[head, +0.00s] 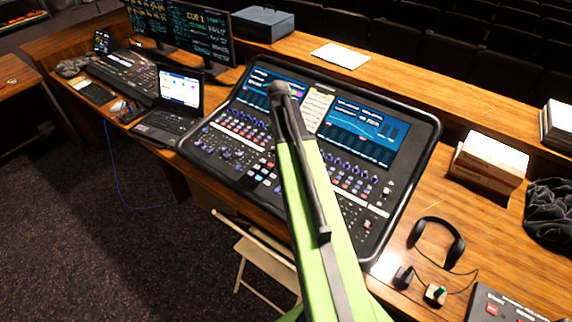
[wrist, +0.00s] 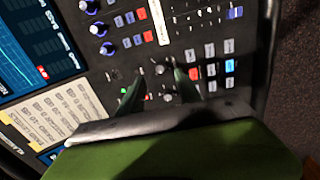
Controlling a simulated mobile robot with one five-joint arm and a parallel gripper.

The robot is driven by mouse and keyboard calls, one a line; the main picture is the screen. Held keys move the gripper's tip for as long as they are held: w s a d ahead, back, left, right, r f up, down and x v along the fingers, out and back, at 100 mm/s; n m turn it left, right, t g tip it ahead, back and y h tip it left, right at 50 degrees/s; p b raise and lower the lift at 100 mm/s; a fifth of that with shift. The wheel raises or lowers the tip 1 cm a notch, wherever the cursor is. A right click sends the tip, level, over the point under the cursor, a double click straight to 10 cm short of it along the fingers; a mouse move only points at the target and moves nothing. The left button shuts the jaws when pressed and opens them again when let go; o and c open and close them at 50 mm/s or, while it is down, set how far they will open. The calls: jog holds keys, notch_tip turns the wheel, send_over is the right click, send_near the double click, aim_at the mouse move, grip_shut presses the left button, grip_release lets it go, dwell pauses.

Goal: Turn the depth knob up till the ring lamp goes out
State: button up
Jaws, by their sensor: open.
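The mixing desk (head: 432,140) fills the middle of the head view, with screens above rows of knobs and buttons. In the wrist view, my gripper (wrist: 158,88) is open and empty over the control panel. Small pale knobs (wrist: 159,70) show between its fingers, and a lit green lamp (wrist: 123,90) lies beside the left finger. Blue-capped knobs (wrist: 107,48) stand up and left of the gripper. I cannot tell which knob is the depth knob, or whether the green lamp is its ring lamp. My arm hides the gripper and part of the panel in the head view.
A laptop (head: 180,88) stands left of the desk. A folding chair (head: 250,250) stands in front.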

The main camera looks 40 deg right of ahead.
jog(key=f+b, duration=0.1)
jog(key=f, duration=0.1)
jog(key=f+b, duration=0.2)
jog(key=d+f+b, duration=0.1)
jog(key=f+b, duration=0.1)
jog(key=f, duration=0.1)
jog(key=shift+w, duration=0.15)
jog(key=shift+a+r, duration=0.1)
jog(key=shift+r, duration=0.05)
jog(key=shift+c, duration=0.4)
grip_shut()
jog(key=shift+a, duration=0.35)
jog(key=shift+d, duration=0.25)
